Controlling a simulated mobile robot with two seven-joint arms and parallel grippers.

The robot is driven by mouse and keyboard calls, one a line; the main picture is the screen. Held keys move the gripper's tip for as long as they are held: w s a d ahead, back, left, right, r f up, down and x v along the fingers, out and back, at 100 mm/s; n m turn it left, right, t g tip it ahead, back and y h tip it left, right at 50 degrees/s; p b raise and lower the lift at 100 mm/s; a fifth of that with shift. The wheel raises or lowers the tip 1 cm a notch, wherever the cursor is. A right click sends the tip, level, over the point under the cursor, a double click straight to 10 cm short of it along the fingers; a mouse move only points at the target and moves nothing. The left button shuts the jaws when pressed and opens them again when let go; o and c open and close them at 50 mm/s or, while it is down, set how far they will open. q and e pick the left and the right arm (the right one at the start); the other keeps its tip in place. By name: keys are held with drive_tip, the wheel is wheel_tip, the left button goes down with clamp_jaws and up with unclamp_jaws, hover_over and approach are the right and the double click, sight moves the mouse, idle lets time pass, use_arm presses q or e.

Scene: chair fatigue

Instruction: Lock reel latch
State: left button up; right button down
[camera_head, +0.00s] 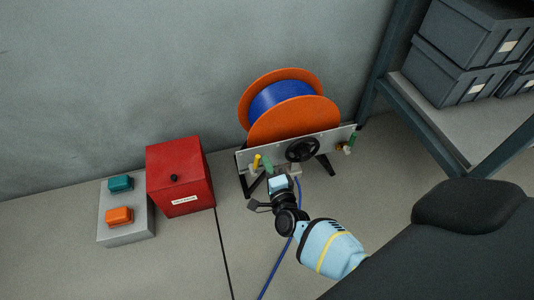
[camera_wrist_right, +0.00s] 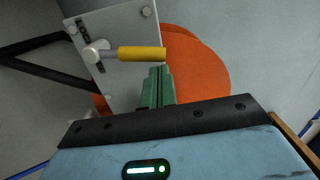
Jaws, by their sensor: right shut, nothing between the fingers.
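The reel (camera_head: 292,97) has orange flanges and blue cable, and sits on a stand with a grey metal front plate (camera_head: 324,146). A latch with a yellow handle (camera_head: 257,162) is on the plate's left end. In the right wrist view the yellow handle (camera_wrist_right: 142,53) points right from a round grey pivot (camera_wrist_right: 97,51) on the plate. My right gripper (camera_head: 268,163) is at the plate, just right of the yellow handle. Its green fingers (camera_wrist_right: 158,72) are shut and empty, with tips close below the handle; I cannot tell whether they touch. My left gripper is not in view.
A black handwheel (camera_head: 302,149) and a green-handled part (camera_head: 352,139) are on the plate. A red box (camera_head: 181,175) and a grey box with teal and orange buttons (camera_head: 127,232) stand left. A shelf with dark bins (camera_head: 465,65) stands right. Blue cable (camera_head: 275,266) crosses the floor.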

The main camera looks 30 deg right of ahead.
drive_tip(key=shift+w+a+r+n+p, duration=0.2)
drive_tip(key=shift+a+r+n+p, duration=0.2)
drive_tip(key=shift+a+n, duration=0.35)
drive_tip(key=shift+w+a+n+g, duration=0.15)
drive_tip(key=shift+w+a+n, duration=0.1)
drive_tip(key=shift+a+n, duration=0.75)
drive_tip(key=shift+w+a+n+g, duration=0.15)
drive_tip(key=shift+w+a+n, duration=0.1)
drive_tip(key=shift+a+n, duration=0.65)
drive_tip(key=shift+d, duration=0.1)
